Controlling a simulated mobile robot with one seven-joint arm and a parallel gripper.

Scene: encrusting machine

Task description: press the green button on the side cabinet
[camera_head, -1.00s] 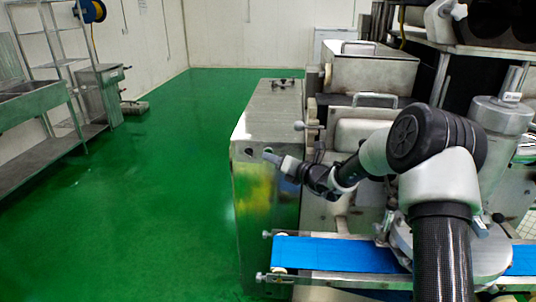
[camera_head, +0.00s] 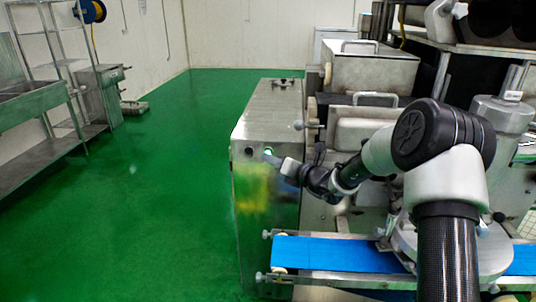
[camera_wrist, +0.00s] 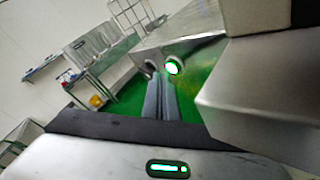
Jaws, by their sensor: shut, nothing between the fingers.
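The side cabinet (camera_head: 262,122) is a tall steel box left of the machine. The green button (camera_head: 268,150) shows as a small bright green-white glow near the top of its front face. In the wrist view the button (camera_wrist: 173,67) is a lit white disc with a green ring. My gripper (camera_head: 267,158) is shut and empty, its tips right at the button in the head view. In the wrist view my gripper's fingertips (camera_wrist: 156,78) lie just left of and below the lit disc. Whether they touch it I cannot tell.
A dark round button (camera_head: 249,150) sits left of the green one on the same face. A blue conveyor belt (camera_head: 335,254) runs below my arm. The green floor (camera_head: 150,200) left of the cabinet is clear. Steel shelves (camera_head: 50,130) stand at the far left.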

